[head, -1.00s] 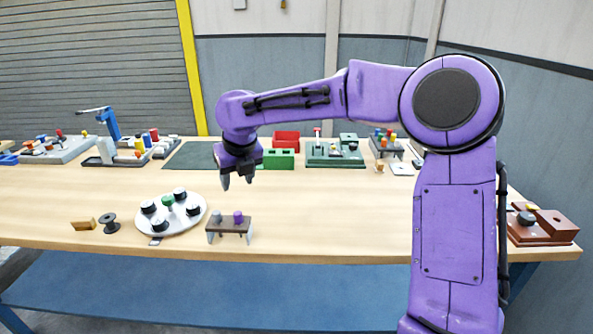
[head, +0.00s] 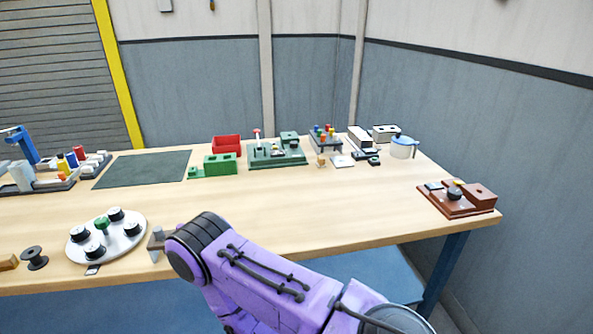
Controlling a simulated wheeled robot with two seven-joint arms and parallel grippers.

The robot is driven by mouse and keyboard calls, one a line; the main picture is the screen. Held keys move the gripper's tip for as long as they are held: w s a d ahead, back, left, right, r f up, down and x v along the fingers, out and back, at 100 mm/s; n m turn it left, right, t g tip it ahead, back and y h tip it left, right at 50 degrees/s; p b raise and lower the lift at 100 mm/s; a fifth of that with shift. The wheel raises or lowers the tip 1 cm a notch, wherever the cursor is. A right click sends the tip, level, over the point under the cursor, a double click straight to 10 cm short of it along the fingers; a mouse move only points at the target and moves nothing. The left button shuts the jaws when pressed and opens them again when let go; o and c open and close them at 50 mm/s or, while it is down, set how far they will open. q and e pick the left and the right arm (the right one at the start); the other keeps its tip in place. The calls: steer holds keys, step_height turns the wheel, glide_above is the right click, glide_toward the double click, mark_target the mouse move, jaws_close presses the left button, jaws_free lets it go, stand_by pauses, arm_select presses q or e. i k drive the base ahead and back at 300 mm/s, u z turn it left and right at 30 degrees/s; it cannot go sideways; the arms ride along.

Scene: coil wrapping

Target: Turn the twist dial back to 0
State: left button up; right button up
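A red-brown base (head: 441,208) with a black round knob (head: 455,193) sits at the right end of the table; it may hold the twist dial. A round light-grey plate (head: 127,217) with several black knobs and a green knob (head: 102,223) in its middle lies at the front left. I cannot tell which one is the dial, and no scale or number is readable. My purple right arm (head: 262,288) crosses the bottom middle, below and left of the red-brown base. Its gripper is not visible. My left gripper is not in view.
A dark spool (head: 35,258) lies left of the round plate. Green blocks (head: 220,164), a red bin (head: 227,144), a green fixture (head: 277,153) and a white-blue jug (head: 403,147) stand at the back. The table's middle right is clear.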

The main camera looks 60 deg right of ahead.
mark_target(455, 194)
steer(key=z, duration=3.4)
